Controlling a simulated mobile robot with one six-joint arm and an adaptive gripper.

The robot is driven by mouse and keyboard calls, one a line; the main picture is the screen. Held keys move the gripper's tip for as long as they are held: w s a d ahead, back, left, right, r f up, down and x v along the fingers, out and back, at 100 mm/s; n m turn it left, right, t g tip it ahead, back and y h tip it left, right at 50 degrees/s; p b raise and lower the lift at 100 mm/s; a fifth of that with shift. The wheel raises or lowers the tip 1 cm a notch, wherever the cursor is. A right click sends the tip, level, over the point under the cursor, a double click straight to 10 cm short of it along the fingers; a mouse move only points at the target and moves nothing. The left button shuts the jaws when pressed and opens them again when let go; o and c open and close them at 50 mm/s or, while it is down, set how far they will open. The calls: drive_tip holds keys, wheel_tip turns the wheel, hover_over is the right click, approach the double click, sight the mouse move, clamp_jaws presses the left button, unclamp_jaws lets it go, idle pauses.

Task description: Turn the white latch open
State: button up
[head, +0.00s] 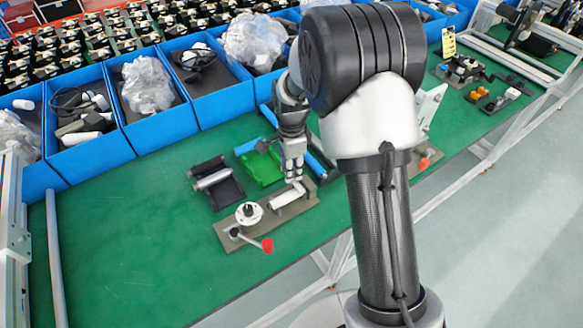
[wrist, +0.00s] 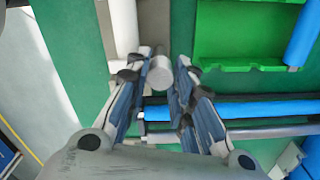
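The white latch (head: 287,198) is a pale bar lying on the brown base plate (head: 236,240) on the green table. My gripper (head: 293,180) points down over the latch's far end and hides part of it. In the wrist view my gripper (wrist: 163,68) is open, with a finger on each side of a short pale cylinder (wrist: 160,73), which seems to be part of the latch. A narrow gap shows beside the cylinder; I cannot tell whether either finger touches it.
A white round piece (head: 249,213) and a lever with a red knob (head: 267,245) share the plate. A dark holder with a grey roller (head: 214,179) and a green tray (head: 260,169) lie behind. Blue bins (head: 160,124) line the back. The table's left front is clear.

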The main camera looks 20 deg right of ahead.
clamp_jaws()
drive_tip(key=shift+n, duration=0.3)
drive_tip(key=n+p, duration=0.2)
drive_tip(key=n, duration=0.1)
drive_tip(key=shift+r+n, duration=0.1)
drive_tip(key=shift+n, duration=0.2)
drive_tip(key=n+p, duration=0.1)
drive_tip(key=n, duration=0.3)
drive_tip(key=shift+n, duration=0.3)
drive_tip(key=n+p, duration=0.1)
drive_tip(key=n, duration=0.3)
drive_tip(key=shift+n+p, duration=0.3)
drive_tip(key=n, duration=0.4)
drive_tip(key=shift+n+p, duration=0.3)
drive_tip(key=shift+p, duration=0.05)
drive_tip(key=shift+w, duration=0.1)
